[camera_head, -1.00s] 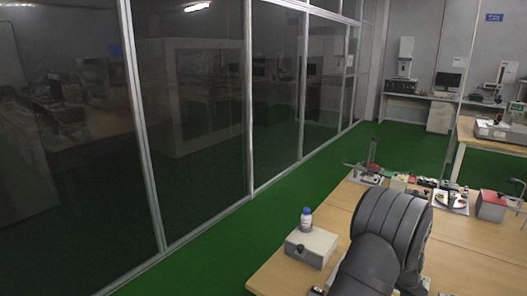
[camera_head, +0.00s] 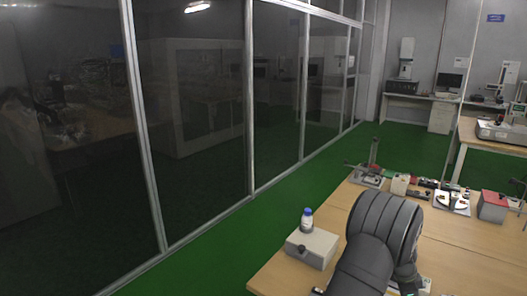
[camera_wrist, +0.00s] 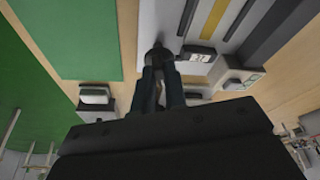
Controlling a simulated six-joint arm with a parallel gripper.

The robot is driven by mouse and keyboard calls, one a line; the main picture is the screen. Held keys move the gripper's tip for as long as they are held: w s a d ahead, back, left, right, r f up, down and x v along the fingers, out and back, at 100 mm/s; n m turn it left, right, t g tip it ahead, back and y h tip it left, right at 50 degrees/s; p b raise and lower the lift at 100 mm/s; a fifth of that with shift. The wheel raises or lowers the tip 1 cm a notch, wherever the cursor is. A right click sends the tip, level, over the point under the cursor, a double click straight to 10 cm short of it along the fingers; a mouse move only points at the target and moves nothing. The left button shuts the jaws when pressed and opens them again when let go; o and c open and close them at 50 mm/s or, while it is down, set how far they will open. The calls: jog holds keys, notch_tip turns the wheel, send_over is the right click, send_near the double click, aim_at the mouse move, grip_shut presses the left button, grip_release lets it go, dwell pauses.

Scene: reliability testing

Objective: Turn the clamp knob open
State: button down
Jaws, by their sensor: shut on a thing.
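In the wrist view, my gripper (camera_wrist: 160,75) points away from the camera, with its two dark fingers close together. The fingers are shut on a small dark rounded piece, the clamp knob (camera_wrist: 158,55), at the edge of a light grey fixture (camera_wrist: 208,15). The fingers hide part of the knob, and its turn angle cannot be told. In the head view, my own arm hides the gripper and the knob.
Several devices, including a red-topped box (camera_head: 493,206), stand along the far side. Green floor lies left of the table.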

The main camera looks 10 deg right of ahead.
jog(key=shift+w+m+g+y, duration=0.2)
jog(key=shift+m+g, duration=0.1)
jog(key=shift+m, duration=0.9)
jog(key=shift+w+m+g+y, duration=0.1)
jog(key=shift+m+g+y, duration=0.15)
jog(key=shift+m, duration=0.95)
jog(key=c, duration=1.6)
grip_release()
jog(key=shift+d, duration=0.1)
jog(key=shift+s, duration=0.1)
jog(key=shift+r, duration=2.25)
jog(key=shift+f, duration=0.15)
